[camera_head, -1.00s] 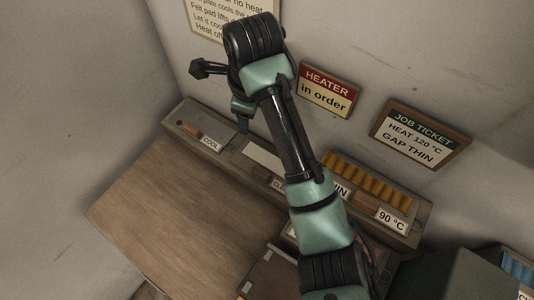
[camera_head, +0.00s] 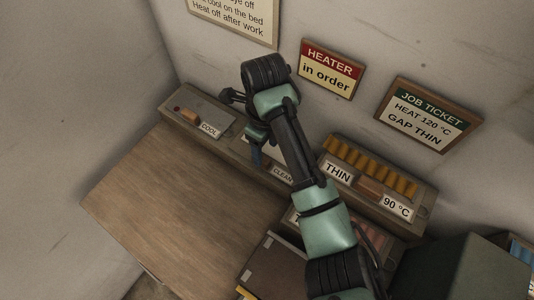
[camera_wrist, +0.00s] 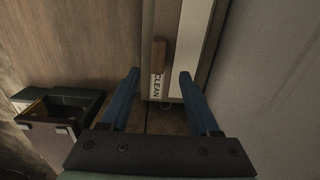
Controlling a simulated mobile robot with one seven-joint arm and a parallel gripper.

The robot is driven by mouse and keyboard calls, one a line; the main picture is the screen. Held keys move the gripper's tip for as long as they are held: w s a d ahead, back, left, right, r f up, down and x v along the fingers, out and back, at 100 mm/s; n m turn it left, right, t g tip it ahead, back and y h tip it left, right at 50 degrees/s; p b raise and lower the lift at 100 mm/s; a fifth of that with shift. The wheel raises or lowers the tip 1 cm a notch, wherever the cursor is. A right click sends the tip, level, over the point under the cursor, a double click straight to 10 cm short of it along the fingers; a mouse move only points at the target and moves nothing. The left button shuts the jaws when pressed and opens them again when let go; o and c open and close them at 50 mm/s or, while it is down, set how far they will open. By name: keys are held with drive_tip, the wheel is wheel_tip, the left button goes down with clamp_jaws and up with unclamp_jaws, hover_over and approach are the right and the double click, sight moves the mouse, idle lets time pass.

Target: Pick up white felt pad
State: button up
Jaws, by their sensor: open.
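A flat white panel (camera_wrist: 193,42), the likeliest felt pad, lies in the shelf unit beside the "CLEAN" label and a brown block (camera_wrist: 159,53). I cannot tell its material. In the head view my arm hides most of it. My gripper (camera_wrist: 158,72) is open, its blue fingers apart and nothing between them. In the wrist view its fingertips show on both sides of the "CLEAN" label, with the white panel running away from the right fingertip. In the head view my gripper (camera_head: 256,155) hangs near the front edge of the unit.
The wooden table (camera_head: 180,210) in front is bare. A "COOL" section (camera_head: 198,117) is at the left of the unit; orange rolls (camera_head: 370,166) sit at the right. A dark box (camera_wrist: 68,100) stands left in the wrist view. The wall rises behind.

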sight(265, 160)
drive_tip(key=f, duration=0.4)
drive_tip(key=shift+s+f, duration=0.15)
drive_tip(key=shift+s, duration=0.05)
clamp_jaws()
